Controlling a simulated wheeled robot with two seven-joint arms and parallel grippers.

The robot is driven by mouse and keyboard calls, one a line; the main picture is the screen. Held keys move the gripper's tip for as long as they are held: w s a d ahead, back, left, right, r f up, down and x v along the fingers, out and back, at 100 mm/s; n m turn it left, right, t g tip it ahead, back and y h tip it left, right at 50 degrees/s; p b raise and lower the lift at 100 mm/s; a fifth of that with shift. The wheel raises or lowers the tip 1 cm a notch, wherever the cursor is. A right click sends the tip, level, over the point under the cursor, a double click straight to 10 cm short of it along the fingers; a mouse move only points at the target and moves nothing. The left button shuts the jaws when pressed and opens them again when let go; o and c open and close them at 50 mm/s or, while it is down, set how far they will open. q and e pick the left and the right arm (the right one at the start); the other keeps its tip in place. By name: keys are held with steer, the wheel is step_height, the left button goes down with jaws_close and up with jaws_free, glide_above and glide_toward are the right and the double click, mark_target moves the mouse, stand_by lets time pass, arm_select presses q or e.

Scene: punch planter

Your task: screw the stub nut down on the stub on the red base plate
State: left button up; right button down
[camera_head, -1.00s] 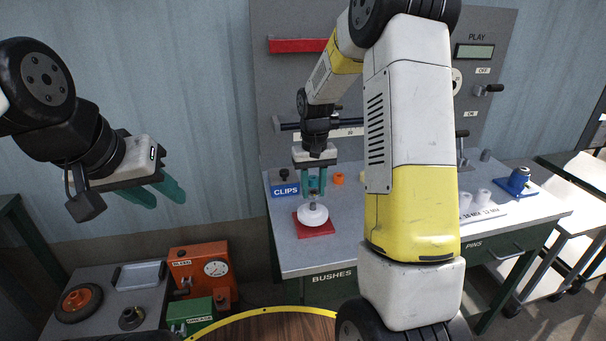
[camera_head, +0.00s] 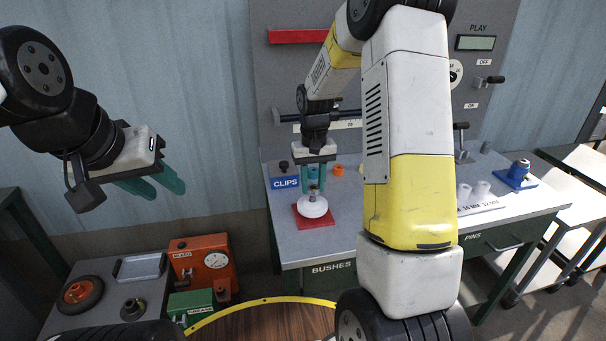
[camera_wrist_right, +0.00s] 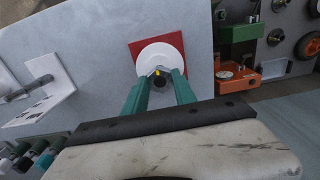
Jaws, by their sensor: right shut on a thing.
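The red base plate (camera_head: 330,221) lies on the grey bench top, with a round white disc (camera_head: 313,208) on it. The same plate (camera_wrist_right: 178,44) and disc (camera_wrist_right: 150,52) show in the right wrist view. My right gripper (camera_head: 314,186) points down over the disc's middle. Its teal fingers (camera_wrist_right: 161,85) are shut on a small metallic piece, which I take to be the stub nut (camera_wrist_right: 153,72). A dark round end with a yellow mark shows between the fingers. The stub's thread and the nut's seating are hidden. My left gripper (camera_head: 160,184) is open and empty, off the bench at the left.
A blue CLIPS box (camera_head: 286,183) and an orange ring (camera_head: 338,170) stand close to the plate. White cylinders (camera_head: 472,192) and a blue fixture (camera_head: 518,175) are further right. A grey panel with a horizontal bar (camera_head: 285,117) rises behind. An orange gauge box (camera_head: 200,262) stands lower left.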

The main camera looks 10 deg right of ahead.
steer(key=shift+f, duration=1.1)
steer(key=m, duration=0.5)
steer(key=shift+r+m, duration=0.1)
steer(key=shift+m, duration=0.2)
steer(key=m, duration=1.2)
steer(key=shift+m, duration=0.3)
steer(key=m, duration=0.5)
steer(key=shift+w+m, duration=0.1)
steer(key=shift+m, duration=0.3)
